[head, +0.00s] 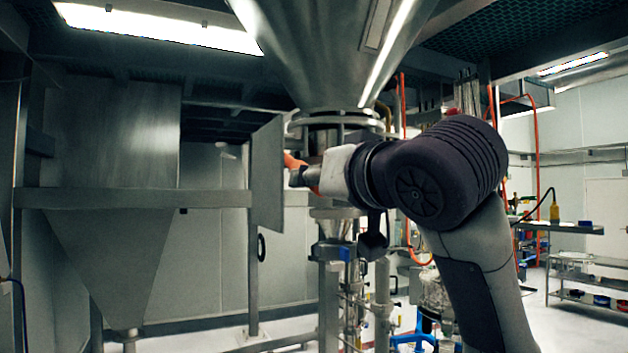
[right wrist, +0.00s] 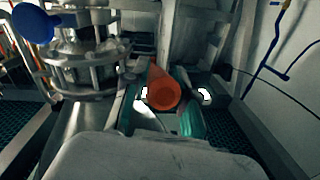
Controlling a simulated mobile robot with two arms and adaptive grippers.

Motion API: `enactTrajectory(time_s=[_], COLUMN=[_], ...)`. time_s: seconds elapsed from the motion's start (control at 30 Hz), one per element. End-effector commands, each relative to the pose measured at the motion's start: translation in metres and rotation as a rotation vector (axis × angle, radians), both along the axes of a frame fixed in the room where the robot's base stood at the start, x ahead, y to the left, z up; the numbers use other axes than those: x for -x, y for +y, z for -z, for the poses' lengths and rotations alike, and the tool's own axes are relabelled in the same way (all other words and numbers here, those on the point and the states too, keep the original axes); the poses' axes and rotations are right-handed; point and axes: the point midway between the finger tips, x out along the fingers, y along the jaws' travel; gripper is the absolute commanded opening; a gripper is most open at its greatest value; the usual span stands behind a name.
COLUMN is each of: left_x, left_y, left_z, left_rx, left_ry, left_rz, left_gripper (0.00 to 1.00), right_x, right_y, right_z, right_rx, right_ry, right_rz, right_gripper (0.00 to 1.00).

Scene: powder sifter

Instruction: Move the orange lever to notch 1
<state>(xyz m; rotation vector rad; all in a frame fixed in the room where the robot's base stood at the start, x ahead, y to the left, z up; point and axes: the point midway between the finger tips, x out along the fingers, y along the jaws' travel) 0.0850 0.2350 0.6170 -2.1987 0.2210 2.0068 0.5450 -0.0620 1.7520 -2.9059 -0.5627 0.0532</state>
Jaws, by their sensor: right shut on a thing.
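The orange lever (right wrist: 164,92) shows in the right wrist view, its rounded end facing the camera, between my right gripper's fingers. In the head view a short orange part of the lever (head: 292,161) shows just beyond the gripper, beside a flat grey metal plate. My right gripper (head: 300,177) is shut on the lever, below the big steel cone. It also shows in the right wrist view (right wrist: 165,108), with its fingers on both sides of the lever. The notches cannot be made out. My left gripper is not in view.
The large steel hopper cone (head: 330,50) hangs over my right arm. A flat grey plate (head: 268,175) stands close left of the gripper. Pipes and valves (head: 345,270) are below. A bench (head: 560,226) stands far right.

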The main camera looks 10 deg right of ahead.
Motion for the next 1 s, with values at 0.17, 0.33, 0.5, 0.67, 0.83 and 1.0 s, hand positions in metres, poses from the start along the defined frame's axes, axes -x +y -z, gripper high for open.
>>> enactTrajectory(time_s=[0.17, 0.33, 0.5, 0.67, 0.83, 1.0], left_x=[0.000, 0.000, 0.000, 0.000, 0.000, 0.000], left_y=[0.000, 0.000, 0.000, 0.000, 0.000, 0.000], left_z=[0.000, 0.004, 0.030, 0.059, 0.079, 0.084], left_rx=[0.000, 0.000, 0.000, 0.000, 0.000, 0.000], left_ry=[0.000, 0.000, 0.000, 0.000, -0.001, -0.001], left_rz=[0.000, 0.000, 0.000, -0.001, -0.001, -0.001], left_gripper=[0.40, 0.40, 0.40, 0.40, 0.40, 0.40], right_x=[0.000, -0.001, -0.007, -0.015, -0.024, -0.027], right_y=[0.000, 0.000, 0.002, 0.005, 0.007, 0.008], right_z=[0.000, 0.003, 0.023, 0.043, 0.055, 0.057], right_rx=[0.000, -0.002, -0.020, -0.045, -0.069, -0.076], right_ry=[0.000, -0.005, -0.052, -0.131, -0.204, -0.236], right_rz=[0.001, 0.001, 0.000, -0.001, -0.001, 0.000], right_gripper=[0.00, 0.00, 0.00, 0.00, 0.00, 0.00])
